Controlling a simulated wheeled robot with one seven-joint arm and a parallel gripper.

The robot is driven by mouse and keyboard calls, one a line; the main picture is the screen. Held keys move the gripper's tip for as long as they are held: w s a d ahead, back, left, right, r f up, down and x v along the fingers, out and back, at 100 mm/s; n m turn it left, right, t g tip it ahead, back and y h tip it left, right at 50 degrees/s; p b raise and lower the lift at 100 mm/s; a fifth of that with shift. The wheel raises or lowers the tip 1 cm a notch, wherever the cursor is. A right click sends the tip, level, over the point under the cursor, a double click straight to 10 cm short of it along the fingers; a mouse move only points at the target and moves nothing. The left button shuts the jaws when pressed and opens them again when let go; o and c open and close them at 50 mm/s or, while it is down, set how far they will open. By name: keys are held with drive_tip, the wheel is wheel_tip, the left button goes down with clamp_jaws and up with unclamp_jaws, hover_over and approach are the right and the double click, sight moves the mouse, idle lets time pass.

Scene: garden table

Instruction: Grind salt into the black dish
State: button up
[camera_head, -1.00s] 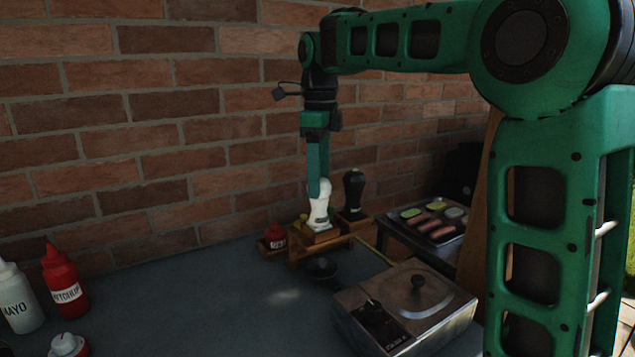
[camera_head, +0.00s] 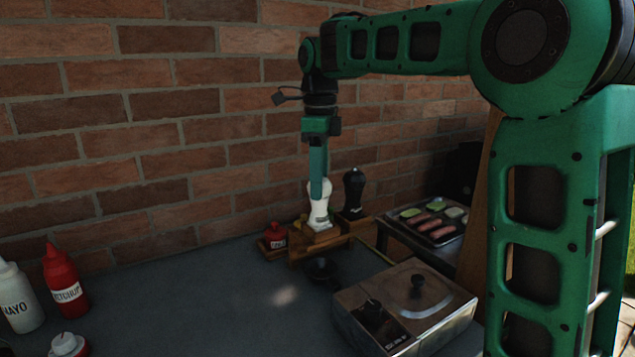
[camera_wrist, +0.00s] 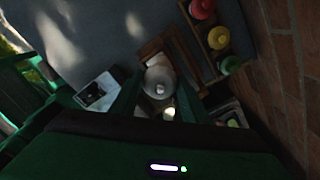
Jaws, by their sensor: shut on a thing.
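A white grinder (camera_head: 319,212) is upright at the wooden stand (camera_head: 304,251) near the brick wall. My gripper (camera_head: 319,190) points down and is shut on the grinder's upper part. In the wrist view the grinder's pale top (camera_wrist: 159,82) shows between my two fingers. I cannot tell whether its base touches the stand. The small black dish (camera_head: 322,269) sits on the table just in front of the stand, below the grinder in the picture. I cannot make out the dish in the wrist view.
A black grinder (camera_head: 353,192) stands just right of the white one. A metal box with a lid (camera_head: 405,303) is at the front right, with a food tray (camera_head: 436,224) behind it. Red and white bottles (camera_head: 65,285) stand at the left. The middle of the table is clear.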

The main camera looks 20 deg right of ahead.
drive_tip(key=shift+n, duration=0.3)
drive_tip(key=n, duration=0.7)
drive_tip(key=shift+n, duration=0.3)
drive_tip(key=n, duration=0.3)
drive_tip(key=shift+n, duration=2.2)
drive_tip(key=o, duration=1.1)
drive_tip(key=shift+c, duration=0.2)
